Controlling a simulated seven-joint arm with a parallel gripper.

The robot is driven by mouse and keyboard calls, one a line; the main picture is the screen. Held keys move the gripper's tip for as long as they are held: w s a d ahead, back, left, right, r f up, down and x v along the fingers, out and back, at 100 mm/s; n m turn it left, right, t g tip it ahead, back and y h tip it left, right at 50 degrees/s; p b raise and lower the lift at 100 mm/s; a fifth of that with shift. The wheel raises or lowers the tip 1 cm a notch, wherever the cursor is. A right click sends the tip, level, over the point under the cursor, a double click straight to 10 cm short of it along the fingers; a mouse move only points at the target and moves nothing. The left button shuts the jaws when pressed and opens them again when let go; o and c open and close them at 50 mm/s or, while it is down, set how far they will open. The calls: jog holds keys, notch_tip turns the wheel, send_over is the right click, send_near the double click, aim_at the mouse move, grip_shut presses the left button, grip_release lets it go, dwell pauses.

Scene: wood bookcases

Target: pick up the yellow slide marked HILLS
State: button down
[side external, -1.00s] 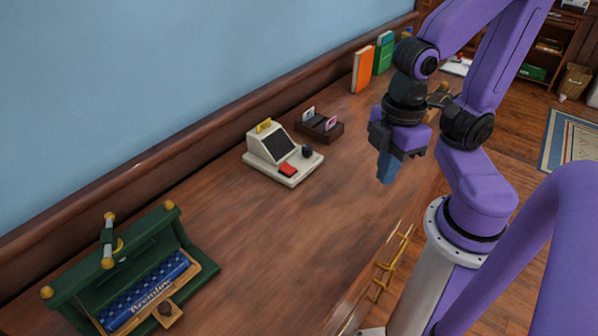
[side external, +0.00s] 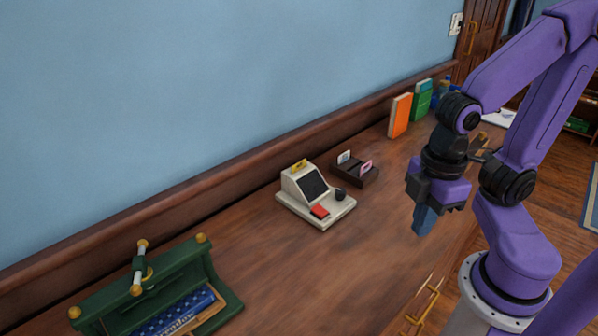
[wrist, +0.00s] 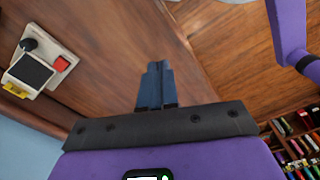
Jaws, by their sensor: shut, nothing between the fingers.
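A yellow slide (side external: 299,165) stands up from the top of a cream slide viewer (side external: 326,217) with a dark screen, a red button and a dark knob. Its marking is too small to read. In the wrist view the yellow slide (wrist: 15,90) shows at the left edge, on the viewer (wrist: 45,77). My gripper (side external: 423,220) is above the desk, to the right of the viewer and clear of it. Its blue fingers (wrist: 158,68) point down and are shut with nothing between them.
A dark slide holder (side external: 354,178) with a white slide and a pink slide stands behind the viewer. A green press (side external: 185,272) with a blue book is at lower left. Orange (side external: 400,115) and green books stand against the back ledge. Bare desk (side external: 330,265) lies in front.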

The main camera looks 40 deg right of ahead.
dwell(0.4)
jog(key=c, duration=1.2)
grip_release()
